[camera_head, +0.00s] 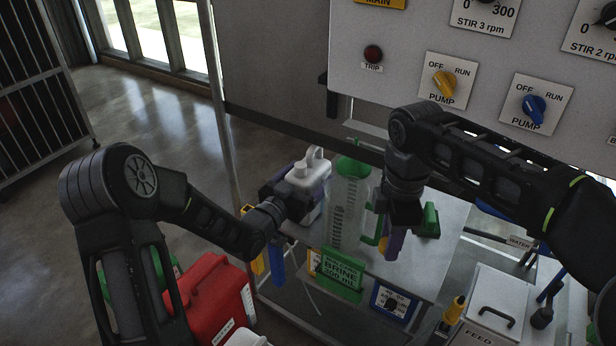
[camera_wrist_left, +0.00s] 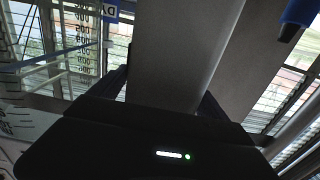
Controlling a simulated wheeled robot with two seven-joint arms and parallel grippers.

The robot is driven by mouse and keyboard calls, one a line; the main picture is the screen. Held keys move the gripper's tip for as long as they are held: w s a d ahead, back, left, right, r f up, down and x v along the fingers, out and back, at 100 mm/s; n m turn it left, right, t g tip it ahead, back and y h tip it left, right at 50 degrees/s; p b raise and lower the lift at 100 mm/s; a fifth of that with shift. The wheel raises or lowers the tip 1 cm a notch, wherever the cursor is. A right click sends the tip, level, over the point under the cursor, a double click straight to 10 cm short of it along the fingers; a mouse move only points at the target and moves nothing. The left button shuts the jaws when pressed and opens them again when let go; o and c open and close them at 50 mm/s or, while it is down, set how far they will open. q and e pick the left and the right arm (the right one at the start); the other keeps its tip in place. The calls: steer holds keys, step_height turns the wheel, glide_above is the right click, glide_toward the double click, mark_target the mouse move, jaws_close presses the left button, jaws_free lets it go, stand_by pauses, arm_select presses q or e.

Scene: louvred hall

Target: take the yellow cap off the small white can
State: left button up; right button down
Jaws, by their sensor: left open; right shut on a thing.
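A small white can (camera_head: 318,178) with a moulded handle stands at the back left of the bench. I cannot make out a yellow cap on it. My left gripper (camera_head: 283,198) is open at the can's left side, overlapping it in the head view. In the left wrist view a broad grey-white surface (camera_wrist_left: 180,45) fills the space in front of the left gripper (camera_wrist_left: 165,100); contact cannot be told.
A clear graduated jug (camera_head: 347,208) with green lid and handle stands between the grippers. A green BRINE sign (camera_head: 340,272) is in front, a green object (camera_head: 429,222) at right. A red can (camera_head: 216,298) is lower left. The control panel (camera_head: 480,60) hangs above the bench.

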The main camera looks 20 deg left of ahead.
arm_select(q)
steer(key=shift+r, duration=0.15)
arm_select(e)
steer(key=shift+r, duration=0.2)
arm_select(q)
steer(key=shift+s+a, duration=0.1)
steer(key=shift+s, duration=0.2)
arm_select(e)
steer(key=shift+f, duration=0.15)
arm_select(q)
steer(key=s+a+b, duration=0.1)
steer(key=s, duration=1)
steer(key=shift+s+a+b, duration=0.2)
steer(key=shift+a+b, duration=0.05)
steer(key=shift+b, duration=0.15)
arm_select(e)
steer(key=shift+f, duration=0.95)
